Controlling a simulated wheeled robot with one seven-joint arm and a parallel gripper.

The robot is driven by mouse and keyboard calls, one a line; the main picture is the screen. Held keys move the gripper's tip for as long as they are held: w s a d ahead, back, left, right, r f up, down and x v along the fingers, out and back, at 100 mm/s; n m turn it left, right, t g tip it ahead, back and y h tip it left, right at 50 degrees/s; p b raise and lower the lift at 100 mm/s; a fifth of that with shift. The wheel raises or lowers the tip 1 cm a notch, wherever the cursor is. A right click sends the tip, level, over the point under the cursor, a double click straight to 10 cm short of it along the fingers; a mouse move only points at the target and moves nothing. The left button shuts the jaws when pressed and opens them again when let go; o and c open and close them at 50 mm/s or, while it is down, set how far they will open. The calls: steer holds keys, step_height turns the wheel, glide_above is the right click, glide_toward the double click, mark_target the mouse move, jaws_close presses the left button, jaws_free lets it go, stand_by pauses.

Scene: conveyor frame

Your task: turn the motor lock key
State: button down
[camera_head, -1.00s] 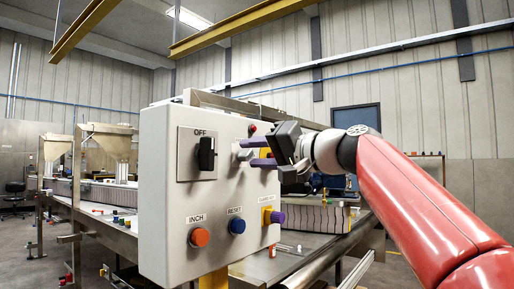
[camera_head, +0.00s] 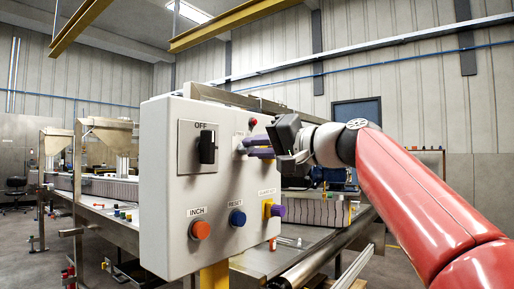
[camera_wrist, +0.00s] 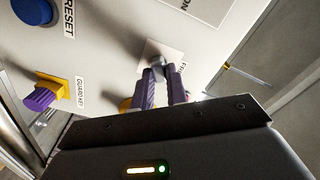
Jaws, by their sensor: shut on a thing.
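The light grey control box (camera_head: 215,215) stands in front of me in the head view. My gripper (camera_head: 244,148) reaches in from the right, with its purple fingers at the upper right of the box face. In the wrist view my gripper (camera_wrist: 158,68) is shut on a small silver key part (camera_wrist: 157,60) on a pale label plate (camera_wrist: 176,53). The fingers hide much of the key, and its label is only partly readable. I cannot tell the key's exact angle.
The box also carries a black OFF switch (camera_head: 207,147), an orange INCH button (camera_head: 200,230), a blue RESET button (camera_head: 237,221) and a yellow-and-purple guard key (camera_head: 272,209). A red button (camera_head: 252,122) sits just above my fingers. A conveyor (camera_head: 310,264) runs behind.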

steer(key=m, duration=0.3)
steer(key=shift+f+m, duration=0.1)
steer(key=shift+m, duration=0.2)
steer(key=shift+f+m+p, duration=0.1)
steer(key=shift+m+p, duration=0.35)
steer(key=shift+m, duration=1.15)
steer(key=c, duration=1.4)
jaws_free()
steer(key=shift+d, duration=0.1)
steer(key=b+v, duration=0.2)
steer(key=v, duration=0.5)
steer(key=shift+s+d, duration=0.2)
steer(key=shift+d, duration=0.1)
